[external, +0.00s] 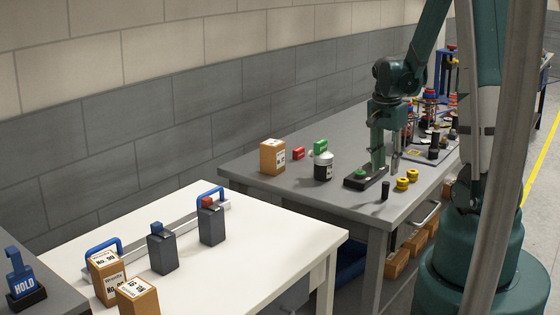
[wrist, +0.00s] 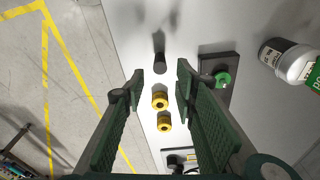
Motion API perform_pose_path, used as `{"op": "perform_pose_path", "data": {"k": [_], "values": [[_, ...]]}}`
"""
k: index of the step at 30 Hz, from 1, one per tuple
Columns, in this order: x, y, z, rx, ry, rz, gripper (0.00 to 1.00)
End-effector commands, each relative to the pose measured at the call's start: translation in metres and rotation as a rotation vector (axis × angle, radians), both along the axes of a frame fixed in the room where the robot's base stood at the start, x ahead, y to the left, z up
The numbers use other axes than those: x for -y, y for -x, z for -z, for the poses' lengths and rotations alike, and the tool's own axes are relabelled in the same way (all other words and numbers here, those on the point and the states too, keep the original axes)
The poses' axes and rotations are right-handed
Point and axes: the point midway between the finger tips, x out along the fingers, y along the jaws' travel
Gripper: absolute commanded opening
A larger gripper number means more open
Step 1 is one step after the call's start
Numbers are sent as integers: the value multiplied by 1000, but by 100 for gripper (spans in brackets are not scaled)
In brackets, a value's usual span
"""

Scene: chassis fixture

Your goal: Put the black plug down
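The black plug (external: 386,190) stands upright on the grey table near its front edge. In the wrist view the black plug (wrist: 159,60) shows just beyond the fingertips, between their lines, with nothing gripping it. My gripper (external: 387,168) points down above the table, close to the plug. In the wrist view my gripper (wrist: 160,72) is open, its two fingers well apart and empty.
Two yellow round parts (wrist: 160,100) stand close to the plug. A black block with a green ring (wrist: 222,78) lies beside them. A white-lidded jar (external: 323,167) and a cardboard box (external: 272,156) stand further left. Bare tabletop surrounds the plug's left side.

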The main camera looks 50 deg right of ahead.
Motion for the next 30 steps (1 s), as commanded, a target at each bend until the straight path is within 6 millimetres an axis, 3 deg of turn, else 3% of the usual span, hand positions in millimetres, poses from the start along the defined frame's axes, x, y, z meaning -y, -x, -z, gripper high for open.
{"op": "perform_pose_path", "data": {"k": [15,30], "values": [[-6,0,-45,0,0,0,29],[-6,0,-49,0,0,0,29]]}}
